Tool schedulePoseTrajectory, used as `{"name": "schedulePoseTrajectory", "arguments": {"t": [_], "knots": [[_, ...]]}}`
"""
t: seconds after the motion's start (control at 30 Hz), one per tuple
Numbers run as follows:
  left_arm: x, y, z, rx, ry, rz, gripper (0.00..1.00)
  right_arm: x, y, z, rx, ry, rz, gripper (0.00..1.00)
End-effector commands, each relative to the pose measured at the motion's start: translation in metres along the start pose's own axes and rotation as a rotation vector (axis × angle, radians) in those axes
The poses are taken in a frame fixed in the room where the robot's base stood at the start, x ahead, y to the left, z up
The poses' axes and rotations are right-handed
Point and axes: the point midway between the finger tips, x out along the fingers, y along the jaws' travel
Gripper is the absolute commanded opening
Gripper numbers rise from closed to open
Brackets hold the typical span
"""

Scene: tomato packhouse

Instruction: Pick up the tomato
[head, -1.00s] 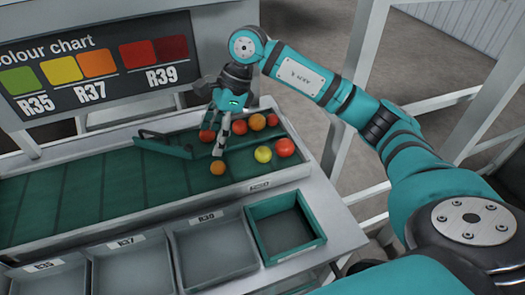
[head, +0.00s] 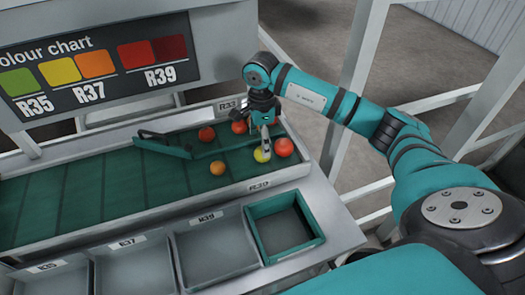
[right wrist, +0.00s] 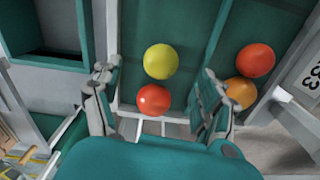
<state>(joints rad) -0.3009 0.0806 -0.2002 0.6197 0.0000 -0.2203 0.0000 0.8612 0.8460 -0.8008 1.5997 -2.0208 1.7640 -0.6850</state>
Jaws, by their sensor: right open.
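Several tomatoes lie on the green belt. A yellow tomato (head: 261,156) and a red tomato (head: 284,147) lie side by side near its right end; an orange tomato (head: 217,168) lies to their left. My right gripper (head: 265,140) is open and empty, pointing down just above the yellow tomato. In the right wrist view, the yellow tomato (right wrist: 161,61) and the red tomato (right wrist: 153,100) show between the two spread fingers. Another red tomato (right wrist: 256,60) and an orange one (right wrist: 241,92) lie outside the right finger. I cannot tell whether a finger touches any tomato. My left gripper is not in view.
A green diverter bar (head: 163,146) crosses the belt's back part. Grey bins (head: 212,222) and a green-rimmed bin (head: 311,238) stand in front. A colour chart board (head: 100,65) stands behind.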

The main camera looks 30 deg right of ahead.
Motion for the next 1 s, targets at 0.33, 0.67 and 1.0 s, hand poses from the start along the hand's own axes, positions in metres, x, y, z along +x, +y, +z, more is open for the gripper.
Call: {"name": "schedulePoseTrajectory", "arguments": {"t": [0.33, 0.67, 1.0], "knots": [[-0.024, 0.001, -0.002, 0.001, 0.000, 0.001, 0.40, 0.037, -0.001, -0.002, -0.001, -0.001, 0.004, 0.76], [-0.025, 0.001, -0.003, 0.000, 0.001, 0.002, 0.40, 0.055, -0.002, -0.002, -0.001, -0.001, -0.001, 0.76], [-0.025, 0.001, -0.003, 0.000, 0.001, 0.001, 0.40, 0.055, -0.002, -0.002, -0.001, -0.001, -0.001, 0.40]]}}
